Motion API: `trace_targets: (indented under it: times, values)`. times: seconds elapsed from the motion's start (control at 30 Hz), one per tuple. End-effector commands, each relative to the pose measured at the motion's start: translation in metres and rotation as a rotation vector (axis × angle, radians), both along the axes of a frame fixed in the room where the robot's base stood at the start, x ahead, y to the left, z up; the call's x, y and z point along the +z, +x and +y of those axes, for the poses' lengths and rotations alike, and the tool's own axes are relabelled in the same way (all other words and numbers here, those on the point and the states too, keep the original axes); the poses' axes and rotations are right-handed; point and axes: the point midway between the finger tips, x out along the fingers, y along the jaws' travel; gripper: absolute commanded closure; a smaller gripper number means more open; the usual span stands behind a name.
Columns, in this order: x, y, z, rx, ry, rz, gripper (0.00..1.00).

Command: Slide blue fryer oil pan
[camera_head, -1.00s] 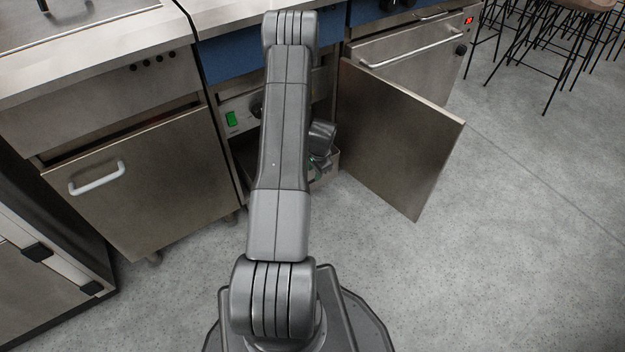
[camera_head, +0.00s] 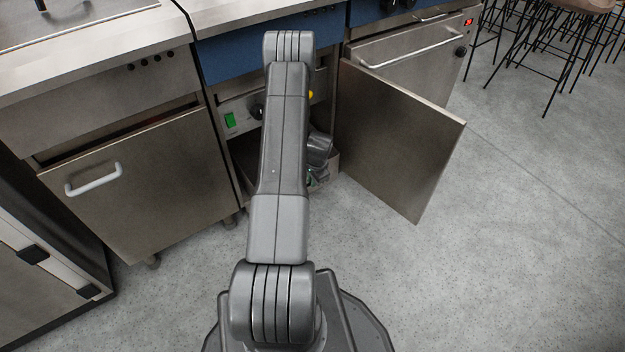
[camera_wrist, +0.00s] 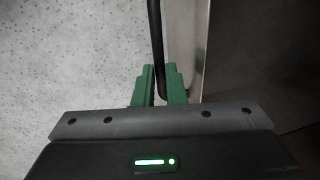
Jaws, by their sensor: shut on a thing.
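The fryer with the blue front panel (camera_head: 230,56) stands ahead, its lower compartment open. A metal oil pan (camera_head: 334,166) shows partly low in that compartment, mostly hidden behind my arm. In the wrist view, my gripper (camera_wrist: 160,88) has its green fingers shut on a thin dark handle bar (camera_wrist: 155,40). A metal face (camera_wrist: 184,45) stands just right of the bar. In the head view, the fingers are largely hidden, low at the compartment opening.
The fryer's door (camera_head: 400,140) hangs open to the right, jutting over the floor. A steel cabinet with a white handle (camera_head: 94,179) stands at left. Stools (camera_head: 560,40) are at far right. The grey floor (camera_head: 530,240) on the right is clear.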

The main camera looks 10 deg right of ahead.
Motion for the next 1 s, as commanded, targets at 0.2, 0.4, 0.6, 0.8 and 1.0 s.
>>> trace_targets:
  times: [0.2, 0.4, 0.6, 0.8, 1.0]
  values:
    - [-0.002, 0.017, 0.006, 0.003, 0.000, -0.003, 1.00]
    - [-0.003, 0.061, 0.022, 0.004, 0.000, -0.005, 1.00]
    - [0.000, 0.079, 0.029, 0.001, -0.001, -0.001, 1.00]
    - [0.000, 0.079, 0.029, 0.000, 0.000, -0.001, 1.00]
    - [0.000, 0.079, 0.028, 0.000, 0.000, 0.000, 0.67]
